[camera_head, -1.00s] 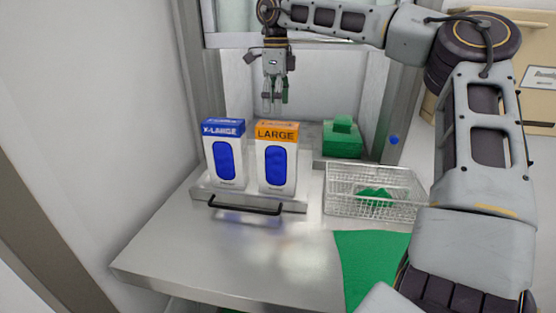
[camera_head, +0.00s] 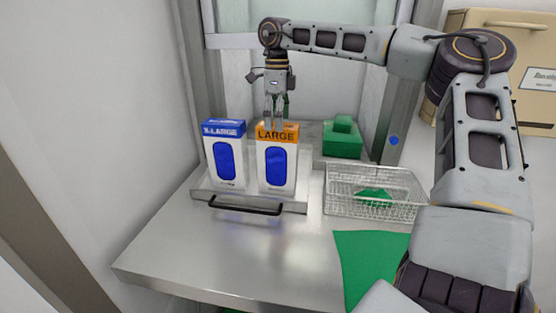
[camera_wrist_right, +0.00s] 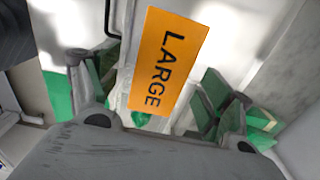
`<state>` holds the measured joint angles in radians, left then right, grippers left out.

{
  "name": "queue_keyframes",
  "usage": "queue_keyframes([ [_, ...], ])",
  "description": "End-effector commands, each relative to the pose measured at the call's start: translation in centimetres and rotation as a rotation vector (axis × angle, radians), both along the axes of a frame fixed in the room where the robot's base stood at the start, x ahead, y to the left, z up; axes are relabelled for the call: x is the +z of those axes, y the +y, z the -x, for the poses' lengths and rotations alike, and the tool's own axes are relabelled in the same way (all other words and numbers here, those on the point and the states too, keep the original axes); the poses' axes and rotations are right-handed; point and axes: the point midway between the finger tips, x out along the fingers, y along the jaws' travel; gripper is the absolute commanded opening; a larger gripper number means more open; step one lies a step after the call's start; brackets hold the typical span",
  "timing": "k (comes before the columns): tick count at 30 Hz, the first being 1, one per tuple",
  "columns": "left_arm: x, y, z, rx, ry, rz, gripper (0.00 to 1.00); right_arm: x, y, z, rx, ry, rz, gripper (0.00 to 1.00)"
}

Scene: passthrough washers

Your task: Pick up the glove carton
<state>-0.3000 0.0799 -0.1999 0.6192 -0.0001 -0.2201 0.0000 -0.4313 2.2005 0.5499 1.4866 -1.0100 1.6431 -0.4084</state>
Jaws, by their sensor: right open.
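Two glove cartons stand upright side by side in a metal tray (camera_head: 203,194) with a black handle. The left carton (camera_head: 225,163) has a blue X-LARGE top. The right carton (camera_head: 277,168) has an orange LARGE top, which also shows in the right wrist view (camera_wrist_right: 168,60). My right gripper (camera_head: 274,127) points down at the top of the LARGE carton. It is open, and in the wrist view its fingers lie to either side of the orange top. Whether the fingers touch the carton cannot be told. My left gripper is not in view.
A wire basket (camera_head: 375,208) with a green item inside stands right of the tray. A green stepped block (camera_head: 342,139) sits behind it. A green mat (camera_head: 370,262) lies at the front right. The metal bench (camera_head: 215,265) is clear in front of the tray.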

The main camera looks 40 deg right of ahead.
Motion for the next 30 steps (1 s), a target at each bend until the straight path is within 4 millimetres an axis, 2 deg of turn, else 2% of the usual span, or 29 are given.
queue_keyframes([
  [12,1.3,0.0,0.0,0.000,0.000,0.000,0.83,-3.5,-0.2,0.0,0.001,0.001,-0.002,0.80],
  [27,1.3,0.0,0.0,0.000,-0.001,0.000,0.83,-3.8,-0.3,0.0,0.001,0.000,0.000,0.80],
  [30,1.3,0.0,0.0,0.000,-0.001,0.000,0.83,-3.8,-0.3,0.0,0.001,0.000,0.000,0.69],
])
